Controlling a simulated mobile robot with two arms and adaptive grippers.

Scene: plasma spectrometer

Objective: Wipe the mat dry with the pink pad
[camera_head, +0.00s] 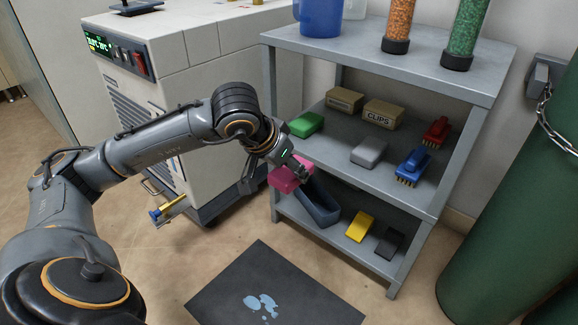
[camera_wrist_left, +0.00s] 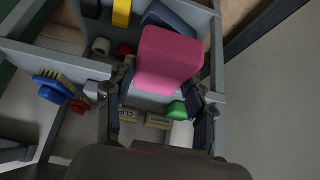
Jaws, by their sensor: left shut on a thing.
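The pink pad (camera_head: 284,179) is in my left gripper (camera_head: 278,172), in front of the shelf rack's left side. In the left wrist view the pink pad (camera_wrist_left: 168,60) stands out between the two fingers of the left gripper (camera_wrist_left: 160,103), which is shut on it. The dark mat (camera_head: 215,300) lies on the floor in front of the rack, apart from the pad. Light blue wet patches (camera_head: 262,303) show on the mat; its near edge is cut off by the frame. My right gripper is not in view.
The grey rack (camera_head: 392,48) holds a green pad (camera_head: 307,124), a grey pad (camera_head: 369,151), boxes and brushes (camera_head: 413,166). Its lower shelf has a dark blue bin (camera_head: 318,208) and a yellow pad (camera_head: 360,226). A green cylinder (camera_head: 515,220) stands right. Floor around the mat is clear.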

